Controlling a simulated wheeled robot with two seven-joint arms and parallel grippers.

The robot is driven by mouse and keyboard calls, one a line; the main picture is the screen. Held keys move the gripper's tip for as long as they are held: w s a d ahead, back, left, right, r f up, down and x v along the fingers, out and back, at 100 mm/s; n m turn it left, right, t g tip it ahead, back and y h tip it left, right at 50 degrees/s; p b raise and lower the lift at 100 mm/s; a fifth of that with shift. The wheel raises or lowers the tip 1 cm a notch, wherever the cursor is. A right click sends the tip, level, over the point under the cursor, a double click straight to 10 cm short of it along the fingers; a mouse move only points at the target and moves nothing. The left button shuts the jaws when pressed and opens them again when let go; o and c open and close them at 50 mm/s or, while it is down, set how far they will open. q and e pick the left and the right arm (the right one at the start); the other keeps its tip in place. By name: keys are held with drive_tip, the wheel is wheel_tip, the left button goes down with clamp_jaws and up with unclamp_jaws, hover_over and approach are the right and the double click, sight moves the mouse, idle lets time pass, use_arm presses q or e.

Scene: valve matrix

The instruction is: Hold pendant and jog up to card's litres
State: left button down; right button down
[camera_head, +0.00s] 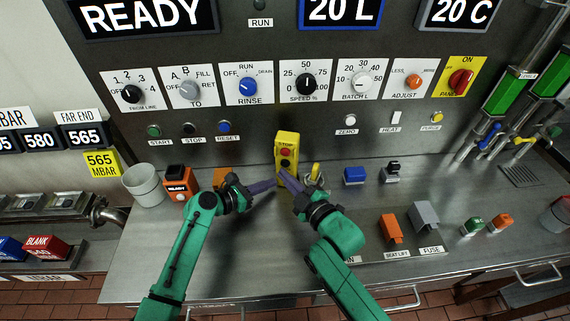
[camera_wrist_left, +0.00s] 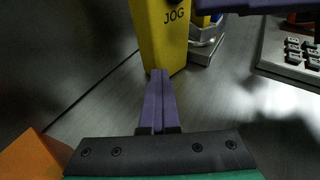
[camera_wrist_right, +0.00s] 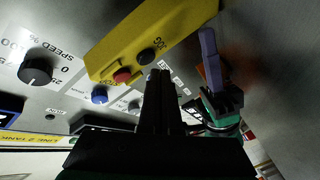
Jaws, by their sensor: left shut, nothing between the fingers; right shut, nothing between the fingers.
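The yellow pendant (camera_head: 287,146) stands upright near the back of the steel counter, with a red stop button on top and a dark button below. The left wrist view shows its lower part marked JOG (camera_wrist_left: 162,30). The right wrist view shows its face (camera_wrist_right: 150,40) with a red and a black button. My left gripper (camera_head: 275,184) is shut and empty, its tips close to the pendant's lower left. My right gripper (camera_head: 282,172) is shut and empty, its tips at the pendant's front; contact cannot be told. The tank display (camera_head: 341,12) reads 20 L. The yellow card (camera_head: 102,162) reads 565 MBAR.
The knob panel (camera_head: 303,83) rises behind the counter. A grey bucket (camera_head: 144,185) and an orange READY device (camera_head: 177,184) stand left. A blue block (camera_head: 354,176), an orange bracket (camera_head: 391,229) and a grey bracket (camera_head: 425,215) stand right. The front-middle counter is clear.

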drive_tip(key=shift+w, duration=0.1)
drive_tip(key=shift+w+d, duration=0.15)
drive_tip(key=shift+w, duration=0.15)
drive_tip(key=shift+w+d, duration=0.2)
drive_tip(key=shift+w, duration=0.4)
idle(2.7)
idle(0.7)
drive_tip(key=shift+s+a, duration=0.15)
drive_tip(key=shift+s, duration=0.4)
drive_tip(key=shift+s+a, duration=0.15)
drive_tip(key=shift+s, duration=0.35)
drive_tip(key=shift+s+a, duration=0.25)
drive_tip(key=shift+s, duration=0.55)
drive_tip(key=shift+s+a, duration=0.2)
drive_tip(key=shift+s, duration=0.55)
drive_tip(key=shift+s+a, duration=0.25)
drive_tip(key=shift+s, duration=0.55)
